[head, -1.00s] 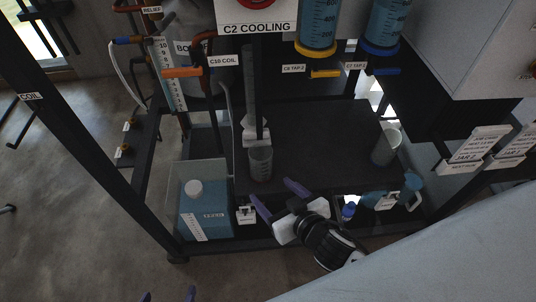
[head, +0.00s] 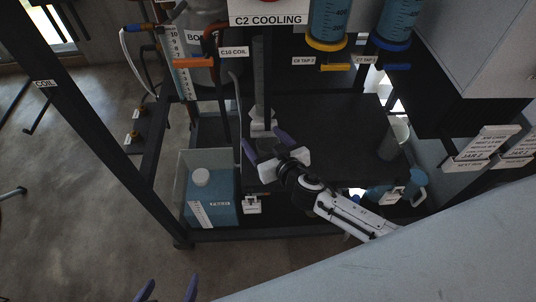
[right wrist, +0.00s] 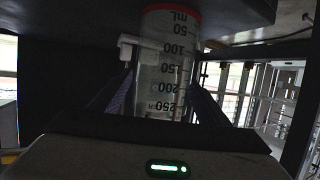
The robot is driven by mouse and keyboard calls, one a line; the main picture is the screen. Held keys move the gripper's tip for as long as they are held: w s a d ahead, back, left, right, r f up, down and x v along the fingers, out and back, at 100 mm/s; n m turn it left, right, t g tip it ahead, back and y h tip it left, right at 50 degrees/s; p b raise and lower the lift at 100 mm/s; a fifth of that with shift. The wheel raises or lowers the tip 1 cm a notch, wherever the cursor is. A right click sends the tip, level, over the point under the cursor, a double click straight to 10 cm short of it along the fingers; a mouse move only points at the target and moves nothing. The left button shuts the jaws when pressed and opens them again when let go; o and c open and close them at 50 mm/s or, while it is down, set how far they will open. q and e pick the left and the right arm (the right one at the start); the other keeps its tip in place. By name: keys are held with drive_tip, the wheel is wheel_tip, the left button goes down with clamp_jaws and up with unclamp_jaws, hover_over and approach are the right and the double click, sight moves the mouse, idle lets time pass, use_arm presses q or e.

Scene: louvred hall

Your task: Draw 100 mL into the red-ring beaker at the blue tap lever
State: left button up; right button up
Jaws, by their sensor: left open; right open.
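The clear graduated beaker (right wrist: 165,75) with a red ring (right wrist: 172,8) stands between the fingers of my right gripper in the right wrist view. My right gripper (head: 262,146) is open around it, one finger on each side. In the head view, the gripper hides the beaker. The blue tap lever (head: 396,66) sits under the blue-collared cylinder (head: 397,22) at the upper right, beside a C7 tap label. My left gripper (head: 167,289) is open and empty at the bottom edge, only its fingertips showing.
A yellow lever (head: 335,68) sits left of the blue one, and an orange lever (head: 194,63) further left. A pale translucent vessel (head: 396,138) stands at the right of the dark shelf (head: 340,135). A blue jug (head: 416,186) and a blue-filled container (head: 210,205) are lower.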

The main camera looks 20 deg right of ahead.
drive_tip(key=shift+w+f, duration=0.15)
drive_tip(key=shift+w, duration=0.2)
drive_tip(key=shift+c, duration=0.3)
drive_tip(key=c, duration=1.1)
